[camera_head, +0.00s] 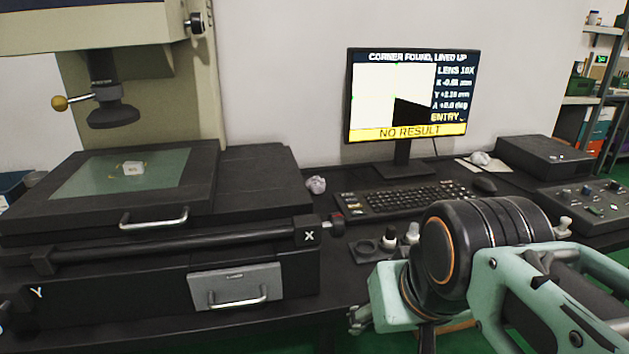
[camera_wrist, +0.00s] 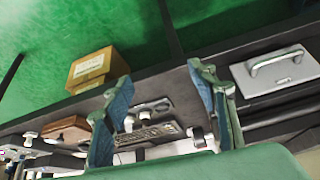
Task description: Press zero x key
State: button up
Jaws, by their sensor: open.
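The black keyboard (camera_head: 405,200) lies on the bench in front of the monitor. Pale labels show on some keys at its left end, too small to read, so I cannot tell which key is zero x. The monitor (camera_head: 405,97) reads "CORNER FOUND, LINED UP", an X value near zero, "ENTRY" and "NO RESULT". My gripper (camera_head: 360,318) is low at the bench's front edge, nearer to me than the keyboard and apart from it. In the wrist view my gripper (camera_wrist: 158,80) is open and empty, with a keyed strip (camera_wrist: 150,134), apparently the keyboard, showing beyond and between the fingers.
The measuring stage (camera_head: 250,190) with a small pale part (camera_head: 133,168) stands at left. Knobs (camera_head: 390,238) and a ring holder (camera_head: 364,250) lie between gripper and keyboard. A cardboard box (camera_wrist: 97,68) shows in the wrist view.

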grip_shut()
dwell(1.4)
